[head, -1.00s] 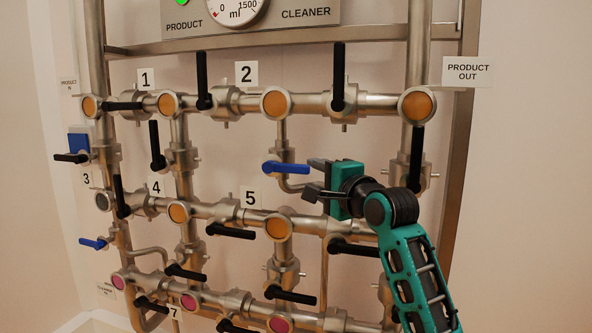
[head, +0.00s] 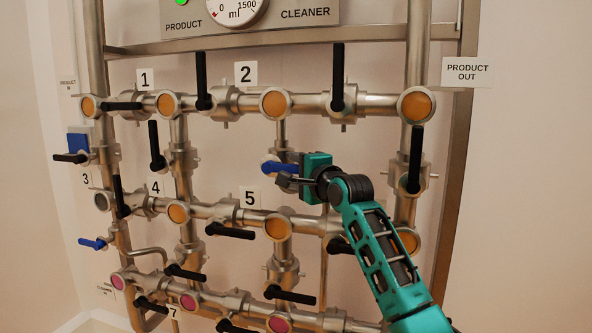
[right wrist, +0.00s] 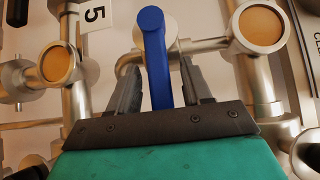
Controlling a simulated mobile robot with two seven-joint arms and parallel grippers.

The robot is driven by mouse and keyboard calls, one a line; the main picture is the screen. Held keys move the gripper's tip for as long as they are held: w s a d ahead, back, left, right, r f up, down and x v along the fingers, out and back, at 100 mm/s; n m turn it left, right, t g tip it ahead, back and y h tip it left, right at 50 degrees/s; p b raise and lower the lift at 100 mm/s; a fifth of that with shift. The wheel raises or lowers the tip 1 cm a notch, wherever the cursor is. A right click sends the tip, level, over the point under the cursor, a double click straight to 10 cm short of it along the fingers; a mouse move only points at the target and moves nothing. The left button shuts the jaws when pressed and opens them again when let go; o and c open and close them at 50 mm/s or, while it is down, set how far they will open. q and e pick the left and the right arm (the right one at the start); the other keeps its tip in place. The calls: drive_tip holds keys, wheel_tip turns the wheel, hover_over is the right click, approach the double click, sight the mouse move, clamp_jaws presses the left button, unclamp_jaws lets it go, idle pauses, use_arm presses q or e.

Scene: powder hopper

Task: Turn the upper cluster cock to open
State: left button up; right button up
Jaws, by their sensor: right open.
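In the right wrist view the blue lever (right wrist: 157,62) stands between the two open grey fingers (right wrist: 160,85), with a gap visible on both sides. I cannot tell whether a finger touches it. My left gripper is not in view.
Steel pipes with black levers surround it. A black lever (head: 337,78) stands above on the upper row, another (head: 230,231) lies below left. A second blue lever (head: 92,243) is at the far left.

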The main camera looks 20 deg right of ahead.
drive_tip(key=shift+c, duration=0.4)
clamp_jaws()
